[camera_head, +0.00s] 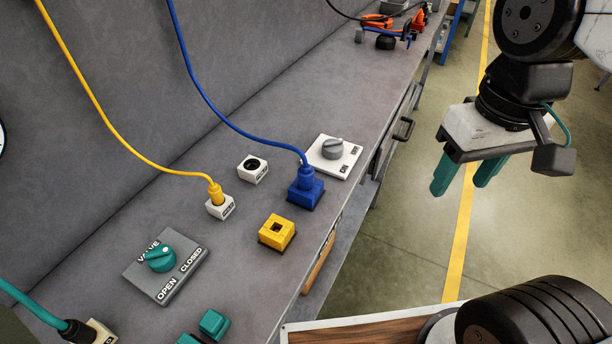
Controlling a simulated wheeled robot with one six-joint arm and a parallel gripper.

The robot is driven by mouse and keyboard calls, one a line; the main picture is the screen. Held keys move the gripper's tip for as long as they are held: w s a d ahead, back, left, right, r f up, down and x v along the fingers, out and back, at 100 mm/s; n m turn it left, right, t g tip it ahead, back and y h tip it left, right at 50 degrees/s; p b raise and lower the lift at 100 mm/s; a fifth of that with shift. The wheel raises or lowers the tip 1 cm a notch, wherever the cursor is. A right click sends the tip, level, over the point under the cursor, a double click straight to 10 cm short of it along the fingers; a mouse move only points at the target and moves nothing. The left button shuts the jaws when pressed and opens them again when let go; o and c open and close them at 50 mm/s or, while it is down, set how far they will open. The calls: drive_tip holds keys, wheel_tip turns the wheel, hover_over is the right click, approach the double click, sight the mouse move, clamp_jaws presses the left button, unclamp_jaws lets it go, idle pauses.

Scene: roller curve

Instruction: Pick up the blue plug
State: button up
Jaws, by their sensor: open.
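The blue plug (306,176) stands upright in a blue socket block (304,196) on the grey bench, near its front edge. A blue cable (215,105) runs from its top up to the upper left. My gripper (465,178) has two teal fingers spread apart with nothing between them. It hangs over the floor to the right of the bench, well away from the plug and higher up.
A white panel with a grey knob (333,148) sits just behind the plug. A yellow block (277,232), a white socket (253,168) and a yellow plug (215,193) are nearby. A valve panel (166,265) lies lower left. The floor under my gripper is clear.

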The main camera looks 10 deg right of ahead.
drive_tip(key=w+a+f+n+g, duration=0.1)
drive_tip(key=w+a+f+n, duration=0.1)
drive_tip(key=w+a, duration=0.55)
hover_over(306, 166)
drive_tip(key=shift+d+f+m+t, duration=0.15)
drive_tip(key=shift+f+m, duration=0.05)
drive_tip(key=shift+f, duration=0.35)
drive_tip(key=shift+d+f+m+t, duration=0.1)
drive_tip(key=shift+f+m+t, duration=0.1)
drive_tip(key=shift+f, duration=0.65)
drive_tip(key=f, duration=0.7)
drive_tip(key=shift+a+f, duration=0.1)
drive_tip(key=shift+a, duration=0.2)
drive_tip(key=c, duration=1.1)
